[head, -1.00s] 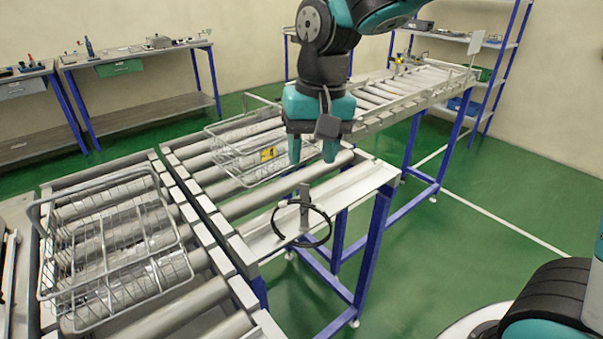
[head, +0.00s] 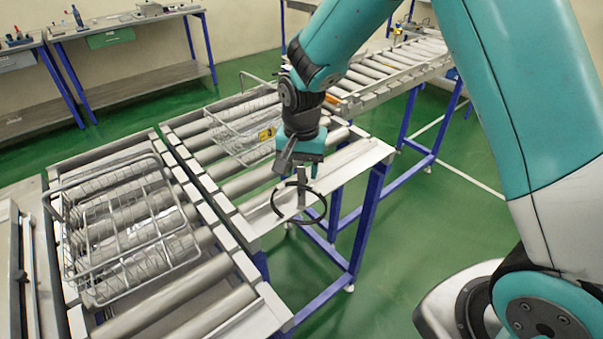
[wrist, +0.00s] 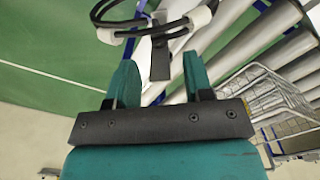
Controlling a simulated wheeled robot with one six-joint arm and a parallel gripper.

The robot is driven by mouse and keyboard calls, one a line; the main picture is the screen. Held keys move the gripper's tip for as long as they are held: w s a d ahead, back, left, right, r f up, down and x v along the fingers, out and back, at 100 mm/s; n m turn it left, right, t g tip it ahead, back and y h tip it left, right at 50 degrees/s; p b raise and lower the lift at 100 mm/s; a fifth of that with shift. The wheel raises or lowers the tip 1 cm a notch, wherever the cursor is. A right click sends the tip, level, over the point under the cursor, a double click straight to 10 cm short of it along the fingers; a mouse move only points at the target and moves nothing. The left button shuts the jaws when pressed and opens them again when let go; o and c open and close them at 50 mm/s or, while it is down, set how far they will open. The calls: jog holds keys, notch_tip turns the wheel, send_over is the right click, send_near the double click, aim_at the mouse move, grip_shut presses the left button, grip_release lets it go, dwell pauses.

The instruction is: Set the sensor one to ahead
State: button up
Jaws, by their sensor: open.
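A small upright grey sensor post (head: 301,187) with a black cable loop (head: 298,217) stands on the pale rail at the near end of the middle conveyor. It is the likely sensor one, but I can read no label. My gripper (head: 299,173) points down just above it, open and empty. In the wrist view, a dark sensor block (wrist: 160,62) shows between the two teal fingertips, with the cable and its white holders (wrist: 200,17) beyond. I cannot tell whether the fingers touch it or how it is turned.
A wire basket (head: 240,135) sits on the rollers behind my gripper. Another wire basket (head: 125,230) stands on the left conveyor. Workbenches (head: 125,75) line the back wall. Green floor (head: 420,240) is open right of the conveyor.

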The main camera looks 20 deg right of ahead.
aim_at(302, 182)
jog(key=shift+f, duration=1.55)
jog(key=shift+c, duration=0.2)
grip_shut()
jog(key=shift+n, duration=0.3)
jog(key=n, duration=0.4)
jog(key=shift+n+b, duration=0.5)
jog(key=shift+n, duration=2)
